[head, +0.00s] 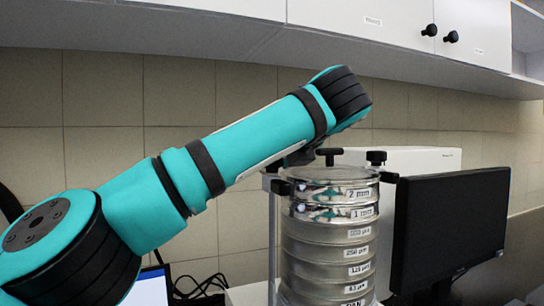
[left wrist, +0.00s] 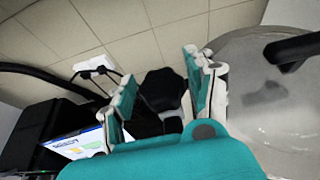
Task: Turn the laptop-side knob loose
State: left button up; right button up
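The sieve shaker's stack (head: 330,240) of labelled metal sieves stands right of centre in the head view. The laptop-side knob (left wrist: 163,90), black and lobed, shows in the left wrist view between the fingers of my left gripper (left wrist: 160,92). The fingers are apart on either side of it; the right finger looks very close to it, and I cannot tell whether it touches. In the head view my left gripper (head: 300,157) is mostly hidden behind my teal forearm at the stack's upper left, and that knob is not clearly visible. My right gripper is not in view.
The laptop (head: 152,287) is low at left, with cables (head: 203,286) beside it. A central black handle (head: 329,154) and another knob (head: 376,157) top the shaker. A monitor (head: 450,228) stands close at right. Cabinets (head: 375,25) hang above.

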pick_arm(q)
jog(key=shift+o, duration=0.4)
jog(key=v, duration=1.2)
jog(key=shift+w, duration=0.1)
